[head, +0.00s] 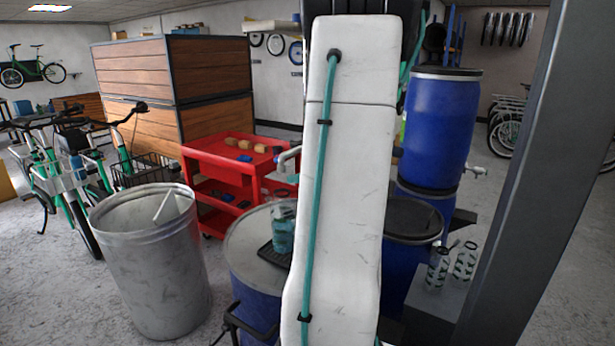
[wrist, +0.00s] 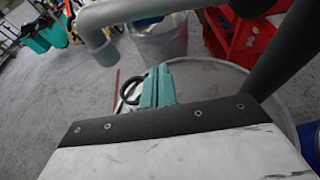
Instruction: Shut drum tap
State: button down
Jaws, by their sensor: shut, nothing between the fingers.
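The tap's grey spout (head: 289,157) shows left of my arm in the head view, bent downward. A thick grey pipe with a downturned end (wrist: 97,45) crosses the upper left of the wrist view. The tap's handle cannot be made out clearly. A clear jug with teal liquid (head: 282,238) stands below the spout on a dark tray, on a blue drum (head: 250,285). My gripper (wrist: 160,86), with teal fingers, is shut and empty, below the pipe in the wrist view. A black ring (wrist: 130,91) shows just left of the fingers; contact is unclear. My arm hides the gripper in the head view.
A grey metal bin (head: 155,265) stands left of the drum. A red cart (head: 225,160) is behind it. Blue drums (head: 440,120) are stacked right of my arm, with another tap (head: 476,172). Bottles (head: 437,268) stand beside a dark post (head: 525,150).

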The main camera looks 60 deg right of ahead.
jog(key=shift+w+d+r, duration=0.1)
jog(key=shift+w+r, duration=0.6)
jog(key=shift+w, duration=0.2)
jog(key=shift+w+d+r, duration=0.1)
jog(key=shift+w+r, duration=0.6)
jog(key=shift+w, duration=0.2)
